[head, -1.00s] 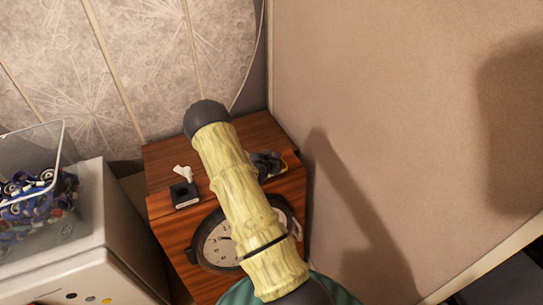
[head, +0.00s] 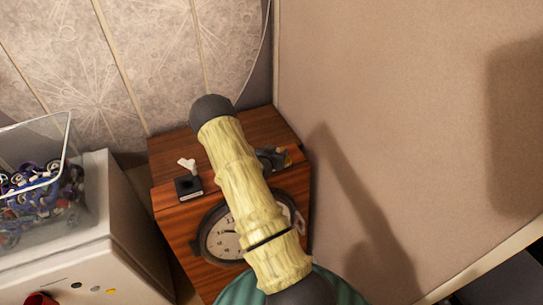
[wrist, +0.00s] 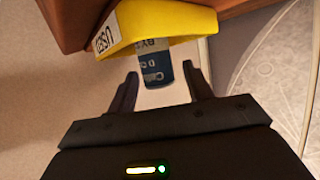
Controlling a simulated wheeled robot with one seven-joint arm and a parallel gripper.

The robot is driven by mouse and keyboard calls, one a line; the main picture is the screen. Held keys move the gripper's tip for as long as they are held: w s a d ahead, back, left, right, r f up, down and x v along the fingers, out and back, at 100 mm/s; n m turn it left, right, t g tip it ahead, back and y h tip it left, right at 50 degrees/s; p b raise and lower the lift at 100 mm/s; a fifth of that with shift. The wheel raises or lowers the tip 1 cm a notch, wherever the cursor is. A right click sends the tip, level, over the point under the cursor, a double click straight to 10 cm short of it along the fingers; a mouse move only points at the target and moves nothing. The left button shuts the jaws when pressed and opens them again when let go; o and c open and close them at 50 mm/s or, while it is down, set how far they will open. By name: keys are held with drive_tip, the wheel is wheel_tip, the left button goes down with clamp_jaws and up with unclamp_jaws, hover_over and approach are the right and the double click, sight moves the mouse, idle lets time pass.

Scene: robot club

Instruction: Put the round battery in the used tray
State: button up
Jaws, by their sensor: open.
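In the wrist view, the yellow tray (wrist: 165,25) shows at the top with a label reading USED, which appears turned over. The round battery (wrist: 153,64), dark blue with pale lettering, sticks out past the tray's rim; its other end is hidden by the tray wall. My gripper (wrist: 160,72) is open, with one finger to each side of the battery's exposed end and visible gaps between. In the head view, my arm hides the gripper and the battery; I cannot make out the tray clearly there.
A wooden cabinet (head: 170,230) with a round dial (head: 225,236) stands in the corner beside a plain wall (head: 400,120). A small black box with a white lever (head: 188,187) sits on it. At left, a clear bin (head: 35,190) of small parts stands on a white unit (head: 75,255).

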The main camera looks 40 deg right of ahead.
drive_tip(key=shift+s+a+r+b, duration=0.1)
drive_tip(key=shift+s+a+b, duration=0.05)
drive_tip(key=shift+a+b, duration=0.15)
drive_tip(key=b+v, duration=0.3)
drive_tip(key=v, duration=0.8)
drive_tip(key=shift+a+r, duration=0.15)
drive_tip(key=s+a+r+n+y, duration=0.15)
drive_tip(key=a+y, duration=0.25)
drive_tip(key=a, duration=0.4)
drive_tip(key=a+r+n+y, duration=0.3)
drive_tip(key=a+y, duration=0.1)
drive_tip(key=a, duration=0.4)
drive_tip(key=s+a+r+n+g+y, duration=0.3)
drive_tip(key=s+a+r+n, duration=0.4)
drive_tip(key=s, duration=0.6)
drive_tip(key=shift+a+r+g, duration=0.4)
drive_tip(key=shift+a+g, duration=0.15)
drive_tip(key=shift+g, duration=0.25)
